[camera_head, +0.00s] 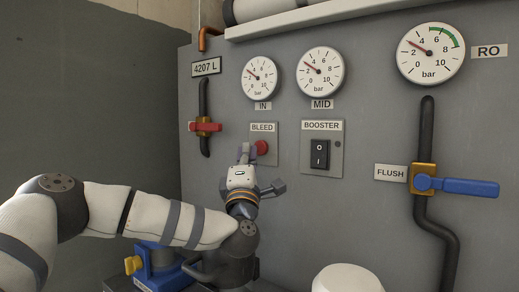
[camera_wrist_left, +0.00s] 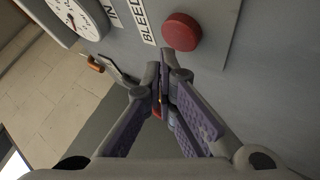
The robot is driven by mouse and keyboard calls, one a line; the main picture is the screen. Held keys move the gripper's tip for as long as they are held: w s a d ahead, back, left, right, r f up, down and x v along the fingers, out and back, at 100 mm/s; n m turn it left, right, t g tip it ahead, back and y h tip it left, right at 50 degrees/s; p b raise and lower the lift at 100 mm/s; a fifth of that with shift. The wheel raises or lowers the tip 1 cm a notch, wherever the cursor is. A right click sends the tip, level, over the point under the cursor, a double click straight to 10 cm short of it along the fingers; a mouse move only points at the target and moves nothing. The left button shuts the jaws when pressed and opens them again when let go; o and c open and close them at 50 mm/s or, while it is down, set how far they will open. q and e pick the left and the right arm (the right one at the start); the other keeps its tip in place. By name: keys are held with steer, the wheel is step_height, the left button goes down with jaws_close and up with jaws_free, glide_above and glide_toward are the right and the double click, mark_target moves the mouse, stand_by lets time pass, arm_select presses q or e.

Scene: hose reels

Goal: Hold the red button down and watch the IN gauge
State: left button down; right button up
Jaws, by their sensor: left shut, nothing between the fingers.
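The red button (camera_head: 262,147) sits on the BLEED plate (camera_head: 272,160), under the IN gauge (camera_head: 259,78). The IN gauge's needle points up and left, between 2 and 4 bar. My left gripper (camera_head: 246,153) is shut and empty, its fingertips just left of the button in the head view. In the left wrist view, the button (camera_wrist_left: 182,32) is uncovered and stands out from its plate, just beyond the shut fingertips (camera_wrist_left: 168,62). I cannot tell whether they touch it. The IN gauge (camera_wrist_left: 78,14) is partly cut off there. My right gripper is not in view.
The MID gauge (camera_head: 320,71) and BOOSTER switch (camera_head: 320,154) are right of the button. The RO gauge (camera_head: 430,53) and FLUSH valve's blue handle (camera_head: 457,187) are farther right. A red-handled valve (camera_head: 204,127) is left. A blue device (camera_head: 157,264) stands below my left arm.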

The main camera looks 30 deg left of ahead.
arm_select(q)
steer(key=shift+w, duration=0.1)
stand_by(0.7)
steer(key=shift+w, duration=0.35)
steer(key=shift+w+d+b, duration=0.1)
steer(key=shift+w+b, duration=0.3)
steer(key=shift+w, duration=0.1)
stand_by(0.7)
stand_by(2.6)
steer(key=shift+s+p, duration=0.55)
steer(key=shift+s, duration=0.35)
